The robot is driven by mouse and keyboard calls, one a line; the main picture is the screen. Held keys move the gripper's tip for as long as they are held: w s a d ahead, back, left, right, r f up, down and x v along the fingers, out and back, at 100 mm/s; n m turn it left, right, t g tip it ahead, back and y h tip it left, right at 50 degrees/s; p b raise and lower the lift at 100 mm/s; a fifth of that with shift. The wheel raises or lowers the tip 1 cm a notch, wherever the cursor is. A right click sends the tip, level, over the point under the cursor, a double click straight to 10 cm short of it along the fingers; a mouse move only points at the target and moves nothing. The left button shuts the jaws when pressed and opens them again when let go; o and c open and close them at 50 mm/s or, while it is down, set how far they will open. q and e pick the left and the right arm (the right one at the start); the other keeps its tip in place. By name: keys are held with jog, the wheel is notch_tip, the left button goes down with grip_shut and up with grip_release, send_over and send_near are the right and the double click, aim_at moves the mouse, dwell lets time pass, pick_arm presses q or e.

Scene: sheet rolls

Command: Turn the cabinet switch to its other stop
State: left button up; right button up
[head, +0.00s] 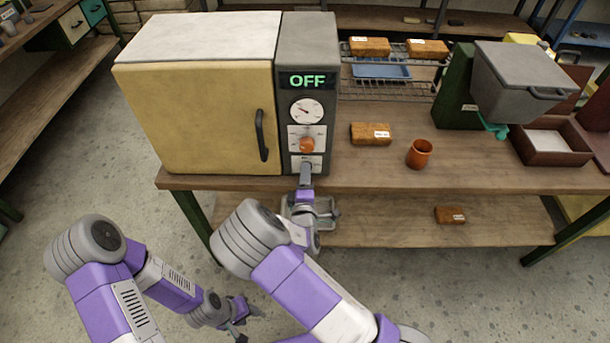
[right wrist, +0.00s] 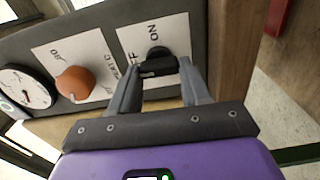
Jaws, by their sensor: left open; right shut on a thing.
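The yellow cabinet (head: 205,100) stands on the bench with a grey control panel (head: 291,50) at its right side. Its display (head: 307,81) reads OFF in green. The black switch (right wrist: 158,54) sits on a white plate marked OFF and ON, at the panel's lower end; my right gripper hides it in the head view. My right gripper (right wrist: 160,74) has its fingers on either side of the switch and is shut on it; it also shows in the head view (head: 306,172). My left gripper (head: 243,317) is open and empty, low in front of the bench.
An orange knob (head: 307,145) and a dial (head: 306,111) sit above the switch on the panel. A brown block (head: 370,133) and an orange cup (head: 419,153) stand right of the cabinet. A wire rack (head: 415,75) holds more blocks behind them.

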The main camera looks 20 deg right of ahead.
dwell(0.5)
jog(key=o, duration=1.1)
jog(key=shift+c, duration=0.2)
jog(key=shift+s, duration=0.1)
jog(key=v, duration=0.7)
jog(key=shift+s+p, duration=0.25)
jog(key=shift+p, duration=0.2)
